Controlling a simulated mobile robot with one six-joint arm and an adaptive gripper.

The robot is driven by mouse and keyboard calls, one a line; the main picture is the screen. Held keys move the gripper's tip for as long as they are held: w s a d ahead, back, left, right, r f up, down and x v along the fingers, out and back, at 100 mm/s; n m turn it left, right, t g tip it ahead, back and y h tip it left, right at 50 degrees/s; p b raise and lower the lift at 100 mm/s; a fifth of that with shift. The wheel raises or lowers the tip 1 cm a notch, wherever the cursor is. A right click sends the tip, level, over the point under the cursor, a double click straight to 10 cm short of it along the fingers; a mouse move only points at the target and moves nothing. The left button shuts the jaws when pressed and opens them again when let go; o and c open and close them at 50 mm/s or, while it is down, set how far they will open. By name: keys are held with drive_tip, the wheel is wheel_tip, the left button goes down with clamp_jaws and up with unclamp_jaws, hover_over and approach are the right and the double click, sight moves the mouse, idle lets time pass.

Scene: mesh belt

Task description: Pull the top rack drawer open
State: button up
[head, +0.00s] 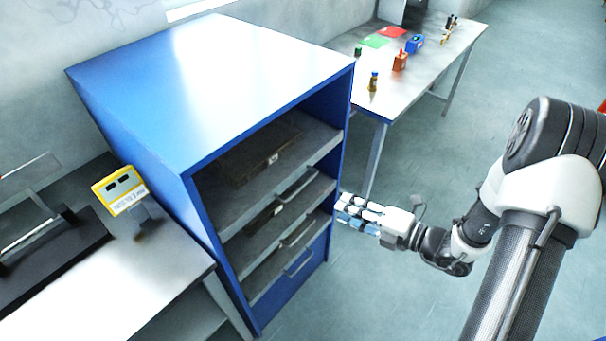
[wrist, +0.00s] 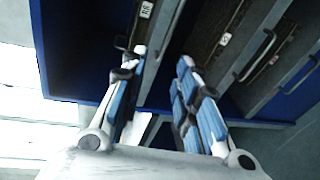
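The blue rack (head: 215,85) stands in the middle of the head view, with grey drawers stacked in its open front. The top drawer (head: 240,205) holds a dark, labelled item, and a bar handle (head: 297,186) shows on the front. It looks pushed in. My gripper (head: 343,208) is in front of the rack, at its right side. In the wrist view my gripper (wrist: 163,55) is open, fingers apart with nothing between them. The top drawer's front (wrist: 158,55) lies behind the fingers, and a dark handle (wrist: 123,45) shows beside the left fingertip. I cannot tell whether they touch.
Lower drawers with handles (head: 300,263) sit below. A white table (head: 430,55) with small coloured items stands behind the rack at the right. A bench (head: 150,285) with a yellow display (head: 120,189) stands at the left. The floor (head: 380,290) in front is clear.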

sight(302, 185)
drive_tip(key=w+a+f+b, duration=0.1)
drive_tip(key=w+a, duration=0.2)
drive_tip(key=a, duration=0.1)
drive_tip(key=w+a+f+m+b, duration=0.1)
drive_tip(key=w+a+f, duration=0.1)
drive_tip(key=w+a, duration=0.2)
drive_tip(key=w+a+f+m+t+b, duration=0.1)
drive_tip(key=w+a+b, duration=0.1)
drive_tip(key=w+a, duration=0.2)
drive_tip(key=shift+w+a+f+h, duration=0.1)
drive_tip(key=shift+a+f+h, duration=0.05)
drive_tip(key=shift+f+h, duration=0.2)
clamp_jaws()
idle(0.5)
